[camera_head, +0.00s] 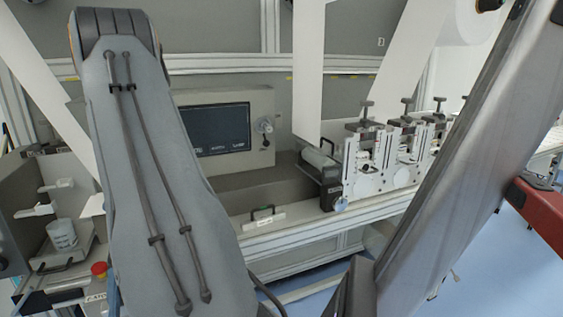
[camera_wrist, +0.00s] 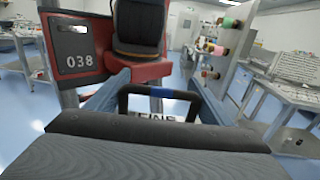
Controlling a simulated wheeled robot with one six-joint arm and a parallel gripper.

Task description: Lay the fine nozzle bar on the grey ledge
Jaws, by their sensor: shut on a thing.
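My gripper (camera_wrist: 158,92) is shut on this handle, one blue-grey finger on each side. The bar's full length and underside are hidden behind the near gripper body. In the head view, a long grey ledge (camera_head: 300,232) runs along the machine's front. Another white bar (camera_head: 262,219) with a dark handle sits on it; its label is too small to read. My gripper and the held bar do not show in the head view.
A screen panel (camera_head: 221,129) stands behind the ledge, and a row of slitter-like units (camera_head: 372,165) stands to its right. A red emergency button (camera_head: 99,268) is at lower left.

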